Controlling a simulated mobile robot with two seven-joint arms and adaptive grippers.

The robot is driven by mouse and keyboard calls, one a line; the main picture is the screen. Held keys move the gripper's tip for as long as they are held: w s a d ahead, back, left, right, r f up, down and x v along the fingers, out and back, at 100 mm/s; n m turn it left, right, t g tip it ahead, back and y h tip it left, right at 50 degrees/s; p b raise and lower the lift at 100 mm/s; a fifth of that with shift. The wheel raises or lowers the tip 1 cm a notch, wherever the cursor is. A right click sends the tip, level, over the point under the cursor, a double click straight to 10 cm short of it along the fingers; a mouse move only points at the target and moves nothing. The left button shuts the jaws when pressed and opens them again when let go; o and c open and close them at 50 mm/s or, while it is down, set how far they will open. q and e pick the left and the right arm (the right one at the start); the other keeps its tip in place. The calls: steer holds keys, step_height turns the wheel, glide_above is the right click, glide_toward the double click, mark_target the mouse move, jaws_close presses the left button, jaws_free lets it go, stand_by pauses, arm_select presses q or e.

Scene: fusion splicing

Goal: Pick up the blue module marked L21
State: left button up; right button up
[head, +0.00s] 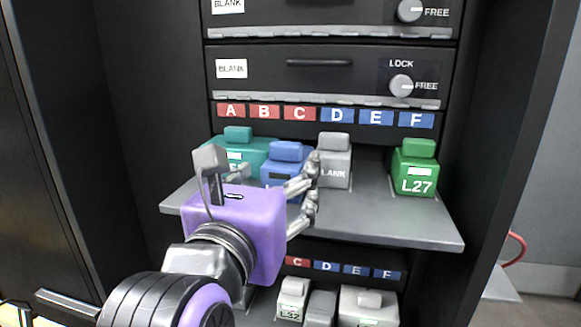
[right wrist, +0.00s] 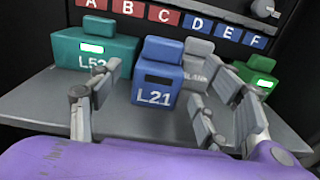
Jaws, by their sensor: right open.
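The blue module marked L21 (right wrist: 158,84) stands upright on a grey shelf (head: 400,226). In the head view its blue body (head: 285,172) is partly hidden behind my right gripper. My right gripper (head: 312,180) is open and empty, in front of the shelf. In the right wrist view its two fingers (right wrist: 150,112) are spread wide, one to each side of the blue module's front, and the module appears beyond them. I see no contact. My left gripper is not in view.
A teal module (right wrist: 92,58) stands left of the blue one. A grey blank module (head: 335,165) stands close on its right. A green module L27 (head: 414,170) is further right. Drawers (head: 330,77) are above; a lower shelf holds white modules (head: 292,300).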

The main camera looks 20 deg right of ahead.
mark_target(286, 161)
steer(key=x, duration=0.5)
steer(key=shift+w+d+f+p, duration=0.15)
steer(key=shift+w+d+p, duration=0.05)
steer(key=shift+w+p, duration=0.1)
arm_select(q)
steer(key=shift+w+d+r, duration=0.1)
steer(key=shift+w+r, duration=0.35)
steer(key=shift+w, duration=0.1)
arm_select(e)
steer(key=shift+s, duration=0.1)
steer(key=shift+c, duration=0.6)
steer(key=c, duration=1.3)
